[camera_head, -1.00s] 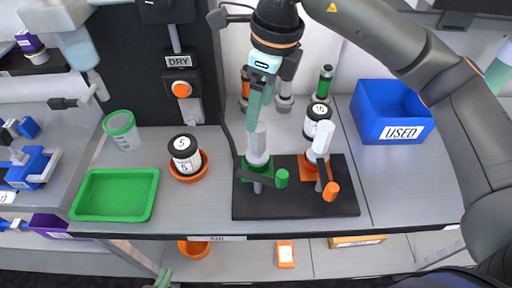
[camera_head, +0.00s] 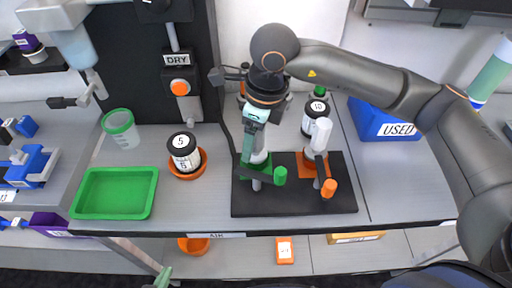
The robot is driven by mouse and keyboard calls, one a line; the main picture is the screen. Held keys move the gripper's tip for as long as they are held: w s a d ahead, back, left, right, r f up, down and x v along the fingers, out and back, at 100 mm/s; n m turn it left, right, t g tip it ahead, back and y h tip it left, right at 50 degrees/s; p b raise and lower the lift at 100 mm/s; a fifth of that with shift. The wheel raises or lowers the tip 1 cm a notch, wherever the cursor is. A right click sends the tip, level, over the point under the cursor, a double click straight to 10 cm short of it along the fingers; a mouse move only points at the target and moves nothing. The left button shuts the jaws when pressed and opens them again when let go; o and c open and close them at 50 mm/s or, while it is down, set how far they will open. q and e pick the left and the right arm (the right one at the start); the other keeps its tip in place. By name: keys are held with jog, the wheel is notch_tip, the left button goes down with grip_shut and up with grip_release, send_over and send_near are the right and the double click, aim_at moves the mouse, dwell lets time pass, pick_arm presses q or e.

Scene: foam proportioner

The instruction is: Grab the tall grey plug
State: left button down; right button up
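A tall pale grey plug (camera_head: 259,157) stands upright in the green-based fitting on the black board. My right gripper (camera_head: 248,150), on the arm from the right, points down at it. Its pale green fingers overlap the plug's upper part, and I cannot tell whether they grip it. A similar pale plug (camera_head: 321,137) stands upright in the orange-based fitting to the right. Only a pale green tip of my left gripper (camera_head: 164,276) shows at the bottom edge, so its opening cannot be judged.
The black board (camera_head: 290,205) lies on the grey bench. Left of it are a black-and-white jar (camera_head: 184,153) in an orange dish, a green tray (camera_head: 142,203) and a green-rimmed cup (camera_head: 121,127). A blue "USED" bin (camera_head: 375,122) is behind my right forearm.

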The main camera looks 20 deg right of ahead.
grip_shut()
dwell(0.4)
jog(key=shift+r, duration=0.15)
